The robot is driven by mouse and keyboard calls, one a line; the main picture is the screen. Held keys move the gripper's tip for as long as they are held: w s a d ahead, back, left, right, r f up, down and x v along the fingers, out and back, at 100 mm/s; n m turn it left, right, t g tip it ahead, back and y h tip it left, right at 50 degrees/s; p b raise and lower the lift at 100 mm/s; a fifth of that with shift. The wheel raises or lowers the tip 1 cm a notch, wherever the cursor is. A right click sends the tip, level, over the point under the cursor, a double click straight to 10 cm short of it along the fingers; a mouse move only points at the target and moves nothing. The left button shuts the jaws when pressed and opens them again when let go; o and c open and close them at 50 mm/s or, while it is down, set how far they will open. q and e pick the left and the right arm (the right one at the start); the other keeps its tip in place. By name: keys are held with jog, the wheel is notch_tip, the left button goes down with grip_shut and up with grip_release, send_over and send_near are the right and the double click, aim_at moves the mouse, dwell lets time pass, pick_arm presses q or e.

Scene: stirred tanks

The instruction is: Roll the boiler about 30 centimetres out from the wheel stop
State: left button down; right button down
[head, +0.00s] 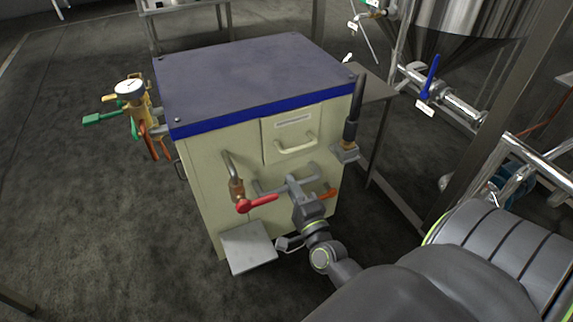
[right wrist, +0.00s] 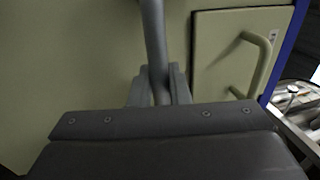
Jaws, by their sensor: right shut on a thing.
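The boiler is a cream cabinet (head: 215,195) with a dark top and blue edge, standing on the dark floor. A grey bar (head: 272,187) runs across its front below a small door; it also shows in the right wrist view (right wrist: 153,35). My right gripper (head: 295,184) is shut on this bar, and its fingers sit on both sides of the bar in the right wrist view (right wrist: 157,88). The boiler's wheels and the wheel stop cannot be made out. My left gripper is not in view.
A red-levered valve (head: 257,204) and a grey plate (head: 248,248) stick out of the boiler's front. A gauge (head: 130,88) with levers juts out left. A steel tank (head: 470,25), its pipes and a frame stand close on the right. Floor is clear at left and front left.

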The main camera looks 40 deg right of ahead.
jog(key=shift+s, duration=0.45)
jog(key=shift+r, duration=0.1)
jog(key=c, duration=1.4)
grip_release()
jog(key=shift+s, duration=0.15)
